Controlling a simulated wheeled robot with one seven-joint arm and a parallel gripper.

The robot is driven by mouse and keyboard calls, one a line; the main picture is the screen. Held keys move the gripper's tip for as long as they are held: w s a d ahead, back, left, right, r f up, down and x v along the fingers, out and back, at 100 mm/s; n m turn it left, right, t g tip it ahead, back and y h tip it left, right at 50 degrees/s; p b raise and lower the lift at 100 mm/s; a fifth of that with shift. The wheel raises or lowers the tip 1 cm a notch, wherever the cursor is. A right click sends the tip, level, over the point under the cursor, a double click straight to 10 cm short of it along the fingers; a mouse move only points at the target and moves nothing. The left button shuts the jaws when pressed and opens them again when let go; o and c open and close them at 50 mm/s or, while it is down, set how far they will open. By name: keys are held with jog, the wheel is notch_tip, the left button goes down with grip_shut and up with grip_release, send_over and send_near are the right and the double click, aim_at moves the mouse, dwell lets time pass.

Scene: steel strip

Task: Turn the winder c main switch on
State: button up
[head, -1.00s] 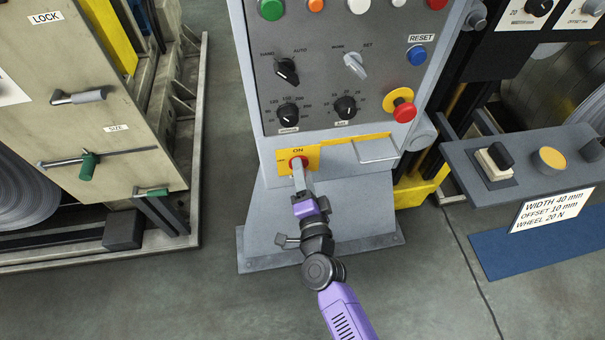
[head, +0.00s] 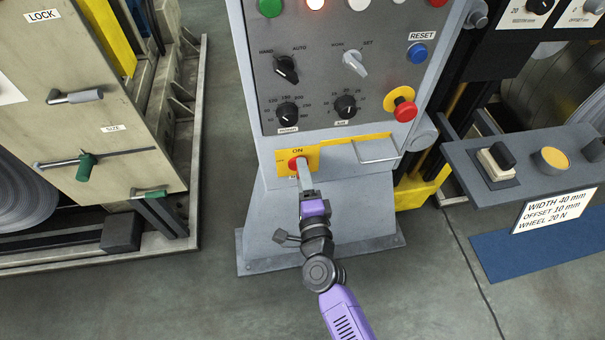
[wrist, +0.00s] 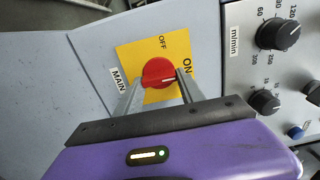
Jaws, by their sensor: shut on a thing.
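The main switch is a red rotary knob (wrist: 157,72) on a yellow plate (wrist: 128,56) marked OFF, ON and MAIN in the wrist view. In the head view the knob (head: 294,162) shows at the lower left of the grey control panel, partly hidden by my gripper (head: 302,170). The ON label stands just above it.
The panel (head: 325,75) carries dials, selectors, a blue reset button (head: 417,53) and a red emergency stop (head: 405,111). A lamp (head: 316,4) at the top glows brightly.

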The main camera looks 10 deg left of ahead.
jog(key=shift+f, duration=0.1)
jog(key=o, duration=1.4)
jog(key=shift+c, duration=0.2)
jog(key=shift+s, duration=0.1)
jog(key=v, duration=0.7)
jog(key=shift+s, duration=0.35)
jog(key=shift+d, duration=0.15)
